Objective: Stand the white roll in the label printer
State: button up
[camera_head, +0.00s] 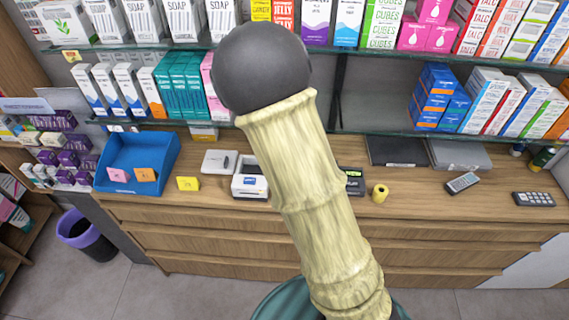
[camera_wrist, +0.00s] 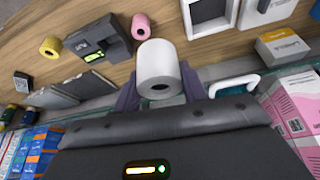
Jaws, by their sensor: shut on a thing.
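The white roll (camera_wrist: 158,62) is in the wrist view, between the two purple-grey fingers of my gripper (camera_wrist: 160,84), which is shut on it. Its round end with the dark core hole faces the camera. What appears to be the label printer (camera_head: 250,184) is a white device with a dark open bay and a blue mark, on the counter left of my arm. In the wrist view its white-rimmed bay (camera_wrist: 190,17) is at the top, right of the roll and apart from it. My arm hides the gripper and roll in the head view.
A dark device with a green display (camera_wrist: 97,50) stands between a yellow roll (camera_wrist: 50,47) and a pink roll (camera_wrist: 141,26). On the wooden counter (camera_head: 430,205), a blue tray (camera_head: 140,155) stands left. Stocked glass shelves (camera_head: 370,55) rise behind.

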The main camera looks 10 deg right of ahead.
notch_tip(320, 180, up, 6)
jog(key=shift+r, duration=0.2)
dwell(0.5)
jog(key=shift+d+f, duration=0.25)
jog(key=shift+f, duration=0.2)
jog(key=s+f+n+y+p, duration=0.1)
jog(key=s+f+n+p, duration=0.1)
jog(key=f, duration=0.9)
jog(key=s+f+n+y+p, duration=0.1)
jog(key=s+f+n+p, duration=0.1)
jog(key=f, duration=1)
jog(key=shift+s+a+f+n, duration=0.25)
jog(key=shift+s+n, duration=0.25)
jog(key=shift+s, duration=0.7)
jog(key=shift+w, duration=0.1)
